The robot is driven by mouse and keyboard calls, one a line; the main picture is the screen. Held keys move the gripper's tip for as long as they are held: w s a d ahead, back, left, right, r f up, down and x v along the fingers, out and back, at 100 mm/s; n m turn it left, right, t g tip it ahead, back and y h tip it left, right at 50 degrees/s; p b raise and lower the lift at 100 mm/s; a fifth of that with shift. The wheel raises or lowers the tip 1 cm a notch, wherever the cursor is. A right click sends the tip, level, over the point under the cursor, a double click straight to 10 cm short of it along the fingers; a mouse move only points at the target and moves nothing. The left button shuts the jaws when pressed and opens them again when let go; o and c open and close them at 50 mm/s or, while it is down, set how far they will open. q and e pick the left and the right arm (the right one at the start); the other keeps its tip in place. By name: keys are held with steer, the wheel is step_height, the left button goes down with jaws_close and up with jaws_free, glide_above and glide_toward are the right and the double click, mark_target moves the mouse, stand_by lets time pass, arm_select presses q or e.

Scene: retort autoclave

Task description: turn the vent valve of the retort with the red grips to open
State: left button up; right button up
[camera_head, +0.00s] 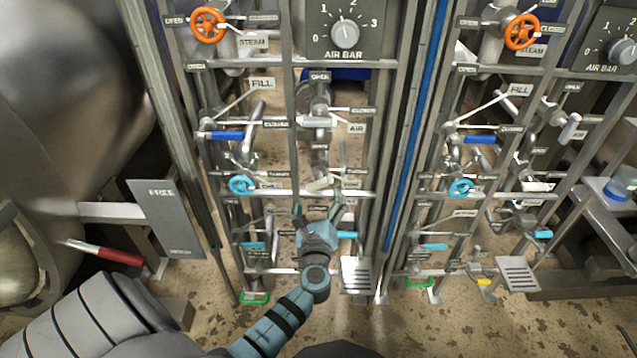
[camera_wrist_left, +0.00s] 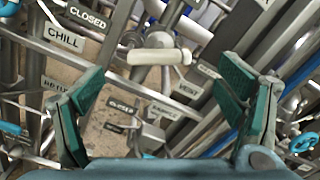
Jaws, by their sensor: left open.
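The retort at left carries a lever with a red grip (camera_head: 118,256). On the valve panel beside it, a cream-coloured lever handle (camera_head: 320,184) sits above my left gripper (camera_head: 322,209). The handle's open and closed marks are hard to read. My right gripper is not in view.
A light-blue wheel (camera_head: 242,185) and a blue lever (camera_head: 227,135) are on the same panel. A similar panel with a blue lever (camera_head: 480,139) stands right. Metal rails surround the gripper closely.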

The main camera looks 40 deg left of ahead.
mark_target(318, 187)
arm_select(q)
steer(key=b+x, duration=0.1)
steer(key=x, duration=0.6)
steer(key=shift+w+a, duration=0.15)
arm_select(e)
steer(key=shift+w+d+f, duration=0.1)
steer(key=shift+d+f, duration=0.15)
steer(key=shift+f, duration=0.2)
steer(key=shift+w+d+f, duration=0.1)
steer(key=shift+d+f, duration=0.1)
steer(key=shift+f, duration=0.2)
arm_select(q)
steer(key=shift+c, duration=0.4)
steer(key=c, duration=1.1)
steer(key=shift+f, duration=0.1)
